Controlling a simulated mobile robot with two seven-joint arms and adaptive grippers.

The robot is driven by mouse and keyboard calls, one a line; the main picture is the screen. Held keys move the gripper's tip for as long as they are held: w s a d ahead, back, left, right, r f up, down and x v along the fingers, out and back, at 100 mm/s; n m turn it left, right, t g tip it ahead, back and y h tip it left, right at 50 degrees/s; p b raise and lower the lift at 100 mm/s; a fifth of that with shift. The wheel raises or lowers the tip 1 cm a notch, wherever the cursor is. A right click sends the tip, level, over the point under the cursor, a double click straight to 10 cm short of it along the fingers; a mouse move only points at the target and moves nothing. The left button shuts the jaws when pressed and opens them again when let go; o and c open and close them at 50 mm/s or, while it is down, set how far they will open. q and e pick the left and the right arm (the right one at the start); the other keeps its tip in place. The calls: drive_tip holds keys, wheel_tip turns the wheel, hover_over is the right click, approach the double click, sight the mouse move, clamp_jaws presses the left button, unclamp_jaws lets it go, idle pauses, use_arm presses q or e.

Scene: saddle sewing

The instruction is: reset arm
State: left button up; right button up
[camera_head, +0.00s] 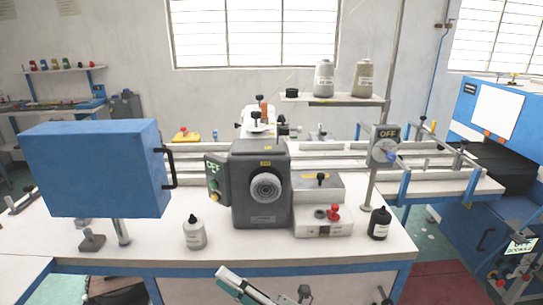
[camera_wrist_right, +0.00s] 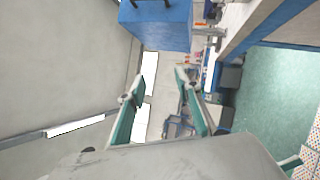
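My right gripper (camera_head: 262,286) shows at the bottom edge of the head view, in front of the white worktable (camera_head: 160,255). Only its grey and teal finger parts are in the picture; the rest is cut off. In the right wrist view the gripper (camera_wrist_right: 160,82) has its two teal-padded fingers apart, with nothing between them. My left gripper does not show in the head view.
A grey machine (camera_head: 262,185) with a dial stands mid-table. A blue box (camera_head: 95,168) is at left. A blue machine (camera_head: 500,140) is at far right.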

drive_tip(key=d+f+m+t+h, duration=0.6)
drive_tip(key=d+f+m+h, duration=0.5)
drive_tip(key=d+f+m, duration=0.55)
drive_tip(key=s+d+f+m+g+h, duration=0.5)
drive_tip(key=s+d+f+m+h, duration=0.1)
drive_tip(key=s+d+f+m, duration=0.7)
drive_tip(key=s+d+f, duration=0.1)
drive_tip(key=s+d, duration=0.1)
drive_tip(key=shift+s+d+f+h, duration=0.3)
drive_tip(key=shift+h, duration=0.1)
